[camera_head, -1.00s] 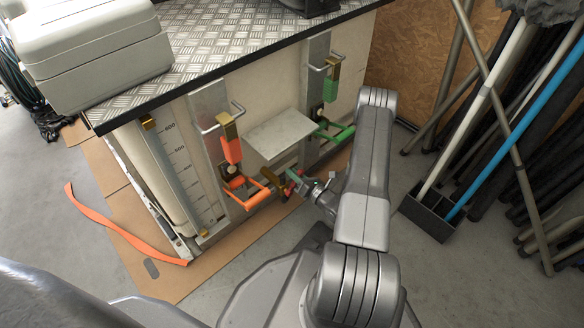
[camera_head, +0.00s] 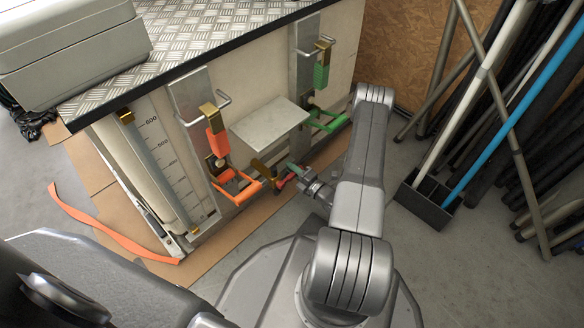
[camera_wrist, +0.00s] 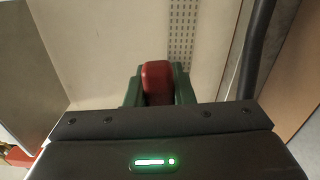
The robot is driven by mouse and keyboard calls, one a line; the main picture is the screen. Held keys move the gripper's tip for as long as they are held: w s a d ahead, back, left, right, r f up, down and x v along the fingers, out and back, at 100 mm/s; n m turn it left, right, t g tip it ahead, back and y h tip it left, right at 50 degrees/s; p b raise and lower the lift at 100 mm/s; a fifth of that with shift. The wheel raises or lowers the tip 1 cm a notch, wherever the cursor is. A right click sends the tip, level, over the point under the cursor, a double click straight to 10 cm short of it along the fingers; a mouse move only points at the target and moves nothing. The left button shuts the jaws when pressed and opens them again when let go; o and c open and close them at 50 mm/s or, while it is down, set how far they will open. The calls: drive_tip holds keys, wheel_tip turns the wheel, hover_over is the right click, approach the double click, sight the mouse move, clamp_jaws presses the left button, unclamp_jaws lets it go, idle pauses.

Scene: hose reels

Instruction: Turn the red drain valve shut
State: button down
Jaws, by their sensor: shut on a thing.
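The red drain valve handle (camera_head: 283,181) is low on the front of the white tank, just right of the orange lever and below the grey shelf plate. In the wrist view the red handle (camera_wrist: 158,83) stands between green jaw pads on both sides. My gripper (camera_head: 292,173) reaches in from the right and is shut on the red handle. The brass-coloured valve body (camera_head: 262,170) shows just left of the handle. The jaws hide part of the handle, and its exact turn angle is hard to tell.
The orange lever (camera_head: 237,186) is close on the left and the green lever (camera_head: 327,121) above right. The shelf plate (camera_head: 269,127) overhangs the valve. An orange strap (camera_head: 100,228) lies on the left. Poles stand in a black holder (camera_head: 425,202) at right. Grey floor is clear between.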

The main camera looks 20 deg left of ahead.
drive_tip(key=shift+f+m, duration=0.4)
drive_tip(key=shift+m, duration=0.2)
drive_tip(key=c, duration=1.2)
unclamp_jaws()
drive_tip(key=shift+c, duration=0.2)
drive_tip(key=p+v, duration=0.3)
drive_tip(key=v, duration=1.1)
drive_tip(key=shift+p, duration=0.3)
drive_tip(key=shift+w, duration=0.1)
drive_tip(key=b+x, duration=0.3)
drive_tip(key=x, duration=1.1)
drive_tip(key=shift+b, duration=0.3)
